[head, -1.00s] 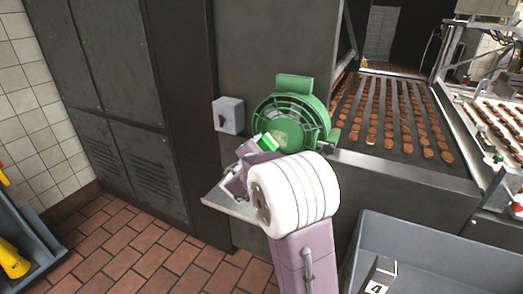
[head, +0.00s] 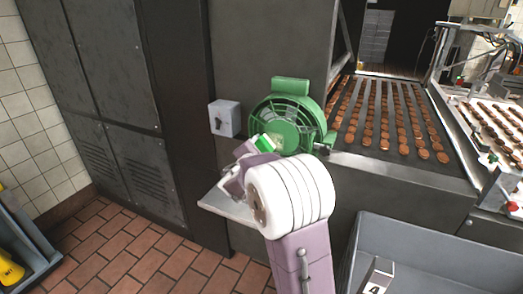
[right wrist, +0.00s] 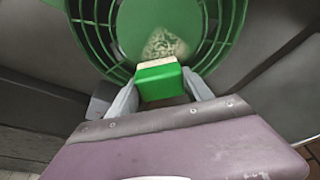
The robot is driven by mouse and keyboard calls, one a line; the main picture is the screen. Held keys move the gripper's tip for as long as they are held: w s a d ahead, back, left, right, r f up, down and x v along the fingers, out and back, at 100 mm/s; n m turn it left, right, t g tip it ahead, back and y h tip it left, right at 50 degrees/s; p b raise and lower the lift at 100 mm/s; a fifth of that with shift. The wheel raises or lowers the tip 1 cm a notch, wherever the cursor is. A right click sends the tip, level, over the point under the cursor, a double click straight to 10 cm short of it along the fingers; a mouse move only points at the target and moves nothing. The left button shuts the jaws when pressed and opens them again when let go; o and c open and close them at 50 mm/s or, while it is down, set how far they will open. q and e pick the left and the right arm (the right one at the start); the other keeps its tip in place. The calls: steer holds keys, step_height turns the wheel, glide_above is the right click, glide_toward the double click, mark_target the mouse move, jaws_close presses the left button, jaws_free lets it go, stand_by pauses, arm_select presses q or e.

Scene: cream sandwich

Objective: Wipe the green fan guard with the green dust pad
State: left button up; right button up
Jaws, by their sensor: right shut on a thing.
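The green fan guard (head: 284,125) is a round green grille on a fan housing mounted on the dark machine. In the right wrist view the guard (right wrist: 87,36) fills the top, and a pale dusty patch (right wrist: 165,45) shows on its solid centre disc. My right gripper (head: 262,147) is shut on the green dust pad (head: 265,143), a small green block with a pale layer. In the right wrist view the pad (right wrist: 159,79) sits between both fingers, just below the dusty patch. I cannot tell whether it touches the guard. My left gripper is not in view.
A grey switch box (head: 224,118) is left of the fan. A metal shelf (head: 226,205) juts out below. A conveyor (head: 392,125) with rows of brown biscuits runs at the right. A grey bin (head: 440,248) stands at lower right.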

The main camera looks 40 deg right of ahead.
mark_target(272, 150)
steer(key=shift+w+d, duration=0.25)
steer(key=shift+d, duration=0.25)
steer(key=s+b, duration=0.1)
steer(key=s+d+b, duration=0.1)
steer(key=b, duration=0.1)
steer(key=shift+s+d+f, duration=0.15)
steer(key=shift+s+f, duration=0.05)
steer(key=shift+s, duration=0.15)
steer(key=shift+s+d+r+b, duration=0.2)
steer(key=shift+s+b, duration=0.15)
steer(key=shift+s, duration=0.15)
steer(key=shift+d+f+b, duration=0.1)
steer(key=shift+f+b, duration=0.05)
steer(key=shift+b, duration=0.25)
steer(key=shift+w+r, duration=0.25)
steer(key=shift+w+a+p, duration=0.2)
steer(key=shift+w+a, duration=0.3)
steer(key=shift+w, duration=0.3)
steer(key=shift+w+a+p, duration=0.15)
steer(key=shift+w+a, duration=0.3)
steer(key=shift+w, duration=0.35)
